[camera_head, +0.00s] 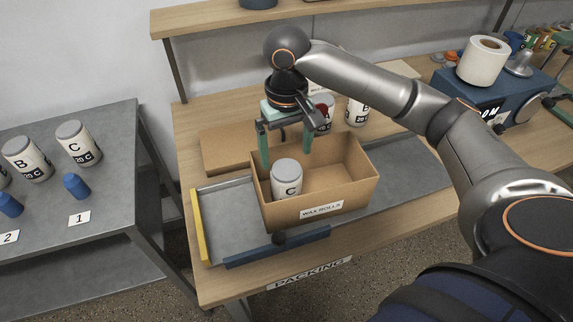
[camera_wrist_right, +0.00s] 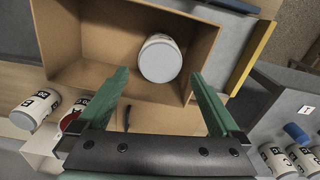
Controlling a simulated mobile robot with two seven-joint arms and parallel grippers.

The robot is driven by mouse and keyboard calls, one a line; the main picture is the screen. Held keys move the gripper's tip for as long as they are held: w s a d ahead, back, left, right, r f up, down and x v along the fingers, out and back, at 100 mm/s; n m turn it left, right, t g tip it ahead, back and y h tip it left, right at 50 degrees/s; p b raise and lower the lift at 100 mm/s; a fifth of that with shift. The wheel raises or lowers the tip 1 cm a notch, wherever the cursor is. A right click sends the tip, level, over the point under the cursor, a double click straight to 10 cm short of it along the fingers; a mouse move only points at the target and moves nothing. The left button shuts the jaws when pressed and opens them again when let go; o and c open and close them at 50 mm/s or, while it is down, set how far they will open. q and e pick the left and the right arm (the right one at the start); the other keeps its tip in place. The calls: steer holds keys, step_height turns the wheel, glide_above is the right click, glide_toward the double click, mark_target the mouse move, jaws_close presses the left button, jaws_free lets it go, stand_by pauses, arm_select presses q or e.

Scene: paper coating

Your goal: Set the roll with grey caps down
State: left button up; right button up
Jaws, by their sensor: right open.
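A white roll with grey caps, marked C (camera_head: 287,178), stands in the left part of the cardboard box labelled "WAX ROLLS" (camera_head: 350,196). In the right wrist view the roll (camera_wrist_right: 160,60) shows its grey top cap, with the open box (camera_wrist_right: 85,75) around it. My right gripper (camera_head: 287,160) is open above the box, its green fingers apart. In the right wrist view the gripper (camera_wrist_right: 160,85) holds nothing, and the roll is seen beyond the gap between its fingers. My left gripper is not in view.
The box stands on a grey tray (camera_head: 225,215) with a yellow edge and a blue edge on the packing table. More white rolls (camera_head: 356,112) stand behind the box. A grey side table (camera_head: 110,120) at left holds rolls and blue pegs. A blue machine (camera_head: 515,100) is at right.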

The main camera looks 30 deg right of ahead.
steer(key=shift+r, duration=1.2)
